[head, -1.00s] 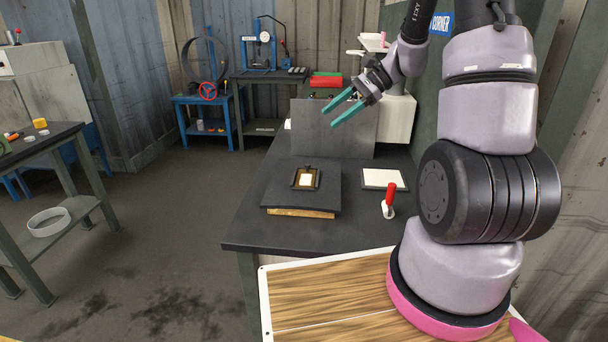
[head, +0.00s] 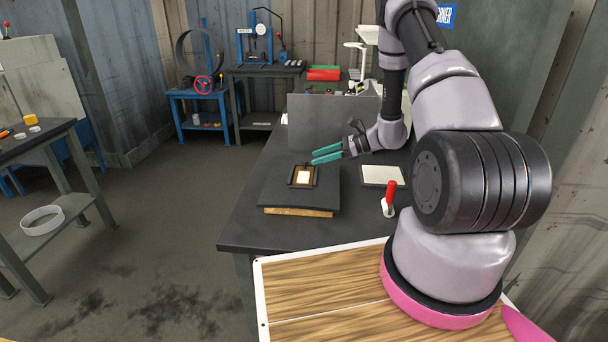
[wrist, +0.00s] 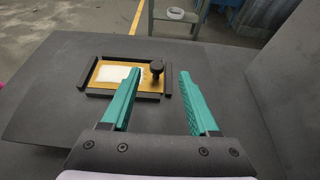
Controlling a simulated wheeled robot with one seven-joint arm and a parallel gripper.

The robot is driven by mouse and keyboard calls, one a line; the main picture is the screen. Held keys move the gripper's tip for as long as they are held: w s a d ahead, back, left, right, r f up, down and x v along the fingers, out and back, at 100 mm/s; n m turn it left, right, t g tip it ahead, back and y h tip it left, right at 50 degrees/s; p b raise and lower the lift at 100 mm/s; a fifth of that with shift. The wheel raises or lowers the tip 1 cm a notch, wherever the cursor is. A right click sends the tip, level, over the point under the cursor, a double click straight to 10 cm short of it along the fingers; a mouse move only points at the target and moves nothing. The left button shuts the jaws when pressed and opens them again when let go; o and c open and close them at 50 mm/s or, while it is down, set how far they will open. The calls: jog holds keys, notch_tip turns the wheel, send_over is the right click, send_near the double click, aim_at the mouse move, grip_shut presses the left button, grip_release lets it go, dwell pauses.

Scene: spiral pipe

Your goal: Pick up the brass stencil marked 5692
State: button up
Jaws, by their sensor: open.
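The brass stencil (head: 293,176) is a small flat plate with a pale area in its middle, set in a dark frame on a raised black board. In the wrist view the brass stencil (wrist: 95,75) lies inside black edge strips (wrist: 124,95), with a black knob (wrist: 157,67) at its right end. No marking on it can be read. My gripper (head: 318,157) has teal fingers, open and empty, just right of and above the stencil. In the wrist view my gripper (wrist: 158,73) points towards the knob side, and its left finger covers part of the stencil's near edge.
The black board (head: 290,203) rests on a dark workbench (head: 260,237). A grey upright panel (head: 325,125) stands behind. A white-topped pad (head: 382,175) and a red-handled tool (head: 389,198) lie to the right. The bench's left front is clear.

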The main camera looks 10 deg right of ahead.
aim_at(305, 161)
jog(key=shift+s+x, duration=0.1)
jog(key=shift+x, duration=1.3)
jog(key=shift+s+x, duration=0.15)
jog(key=shift+x, duration=1.2)
jog(key=shift+a, duration=0.1)
grip_shut()
